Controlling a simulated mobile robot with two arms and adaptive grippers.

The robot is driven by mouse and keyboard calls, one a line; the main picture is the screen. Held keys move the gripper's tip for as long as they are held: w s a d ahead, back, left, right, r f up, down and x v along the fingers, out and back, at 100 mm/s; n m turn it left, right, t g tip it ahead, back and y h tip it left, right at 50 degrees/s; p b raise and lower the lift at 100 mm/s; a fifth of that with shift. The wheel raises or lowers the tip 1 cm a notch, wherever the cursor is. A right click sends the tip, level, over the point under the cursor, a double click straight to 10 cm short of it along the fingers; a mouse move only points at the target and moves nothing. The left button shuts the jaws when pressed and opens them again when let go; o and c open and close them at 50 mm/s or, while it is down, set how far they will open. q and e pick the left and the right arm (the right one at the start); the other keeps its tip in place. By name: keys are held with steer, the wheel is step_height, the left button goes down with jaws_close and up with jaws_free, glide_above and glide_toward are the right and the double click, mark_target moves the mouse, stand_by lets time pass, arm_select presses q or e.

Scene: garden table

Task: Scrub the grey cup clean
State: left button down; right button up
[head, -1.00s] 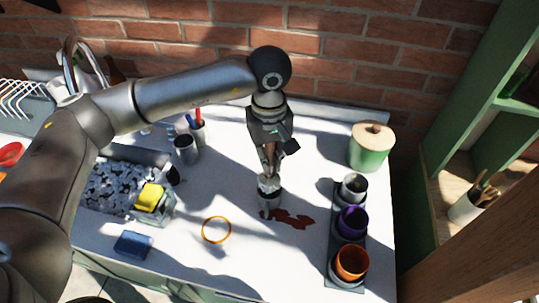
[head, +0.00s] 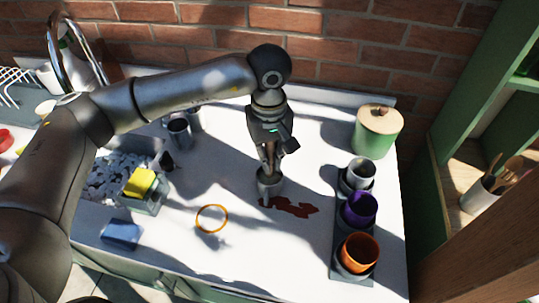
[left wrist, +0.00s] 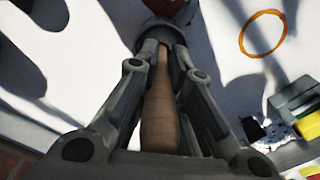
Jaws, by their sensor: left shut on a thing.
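A grey cup (head: 270,187) stands on the white table below my left gripper (head: 270,163), beside a dark red stain (head: 291,208). In the left wrist view, my left gripper (left wrist: 162,75) is shut on a brown, wooden-looking handle (left wrist: 160,118). The handle points down into the round grey cup (left wrist: 152,35); its lower end is hidden by the fingers and the cup. Another grey cup (head: 361,170) sits at the back of a dark tray (head: 341,222) on the right. My right gripper is not in view.
A purple cup (head: 360,208) and an orange cup (head: 360,252) share the tray. A green lidded canister (head: 375,138) stands behind. An orange ring (head: 212,218), blue sponge (head: 122,234) and yellow sponge (head: 140,182) lie left. A brick wall closes the back.

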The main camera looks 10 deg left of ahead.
arm_select(q)
steer(key=shift+f+b, duration=0.25)
steer(key=shift+b, duration=0.05)
stand_by(0.5)
